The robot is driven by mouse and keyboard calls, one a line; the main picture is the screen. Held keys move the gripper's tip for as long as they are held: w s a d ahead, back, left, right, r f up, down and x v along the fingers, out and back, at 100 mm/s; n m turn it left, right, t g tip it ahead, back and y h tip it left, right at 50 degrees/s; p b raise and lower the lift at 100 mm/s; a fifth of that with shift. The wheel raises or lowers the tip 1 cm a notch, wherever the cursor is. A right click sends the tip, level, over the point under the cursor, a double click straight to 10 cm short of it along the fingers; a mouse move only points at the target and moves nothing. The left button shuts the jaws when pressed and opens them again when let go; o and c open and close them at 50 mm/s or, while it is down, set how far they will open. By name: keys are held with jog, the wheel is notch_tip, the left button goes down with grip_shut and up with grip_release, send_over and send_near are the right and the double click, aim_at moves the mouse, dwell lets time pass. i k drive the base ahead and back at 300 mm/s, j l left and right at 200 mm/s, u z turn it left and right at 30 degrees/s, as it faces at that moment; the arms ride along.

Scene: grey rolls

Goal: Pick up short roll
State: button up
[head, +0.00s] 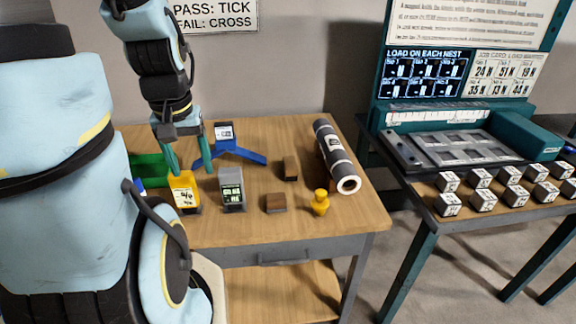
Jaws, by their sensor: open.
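One dark grey roll (328,137) lies at the right side of the wooden table, its pale hollow end facing the front. It has a white label partway along and a pale band near the front end. No second roll is clear to me, so I cannot tell whether this is the short one. My gripper (190,170) is open, teal fingers pointing down, over the left part of the table. It appears above or just behind a yellow item (184,191), well left of the roll. Nothing shows between the fingers.
The wooden table (228,237) also holds a grey device with a lit display (232,189), a blue stand (240,153), brown blocks (276,203) and a yellow knob-shaped piece (320,202). A teal workbench (395,208) with several labelled cubes stands at right.

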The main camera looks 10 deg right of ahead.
aim_at(347, 179)
jog(key=u, duration=2.85)
jog(key=z, duration=0.9)
jog(key=k+j+z, duration=0.3)
jog(key=k+z, duration=0.15)
jog(key=k+j+z, duration=0.1)
jog(key=k+z, duration=0.3)
jog(key=k, duration=0.1)
